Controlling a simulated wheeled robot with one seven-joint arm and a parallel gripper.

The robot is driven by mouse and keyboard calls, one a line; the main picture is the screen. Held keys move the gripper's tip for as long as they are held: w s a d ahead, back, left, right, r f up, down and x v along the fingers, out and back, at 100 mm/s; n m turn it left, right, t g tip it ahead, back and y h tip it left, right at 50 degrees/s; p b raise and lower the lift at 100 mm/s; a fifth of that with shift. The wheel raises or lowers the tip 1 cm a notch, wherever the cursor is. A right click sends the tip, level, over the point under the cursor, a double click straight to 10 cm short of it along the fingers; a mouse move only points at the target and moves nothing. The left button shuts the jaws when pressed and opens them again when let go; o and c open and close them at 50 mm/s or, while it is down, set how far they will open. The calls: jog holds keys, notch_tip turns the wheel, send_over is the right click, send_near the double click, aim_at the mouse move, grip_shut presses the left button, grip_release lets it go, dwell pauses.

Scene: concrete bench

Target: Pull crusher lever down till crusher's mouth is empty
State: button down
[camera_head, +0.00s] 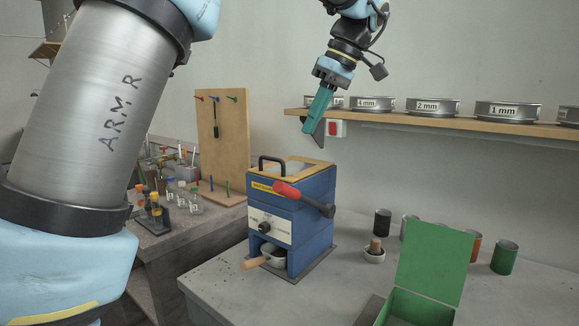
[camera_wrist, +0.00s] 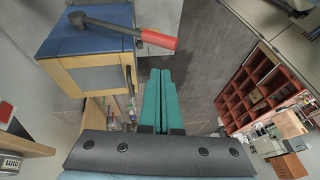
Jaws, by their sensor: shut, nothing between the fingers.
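The crusher (camera_head: 290,215) is a blue box with a wooden rim on top, standing on the concrete bench; it also shows in the wrist view (camera_wrist: 88,42). Its lever has a red grip (camera_head: 287,192) on a dark bar and sits on the front right side, and the grip shows at the top of the wrist view (camera_wrist: 158,40). The crusher's mouth (camera_head: 295,167) shows only a pale patch inside the rim, so its contents cannot be told. My gripper (camera_head: 308,130), with green fingers, is shut and empty, above the crusher and apart from the lever.
A pan with a wooden handle (camera_head: 257,263) sits in the crusher's lower opening. A green open box (camera_head: 430,265), a small mortar (camera_head: 374,256) and several cans stand to the right. A shelf (camera_head: 440,120) with labelled sieves runs along the wall behind my gripper.

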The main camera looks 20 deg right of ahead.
jog(key=p, duration=0.2)
send_over(290, 189)
notch_tip(290, 189, down, 8)
jog(key=shift+f, duration=0.75)
jog(key=shift+f, duration=0.1)
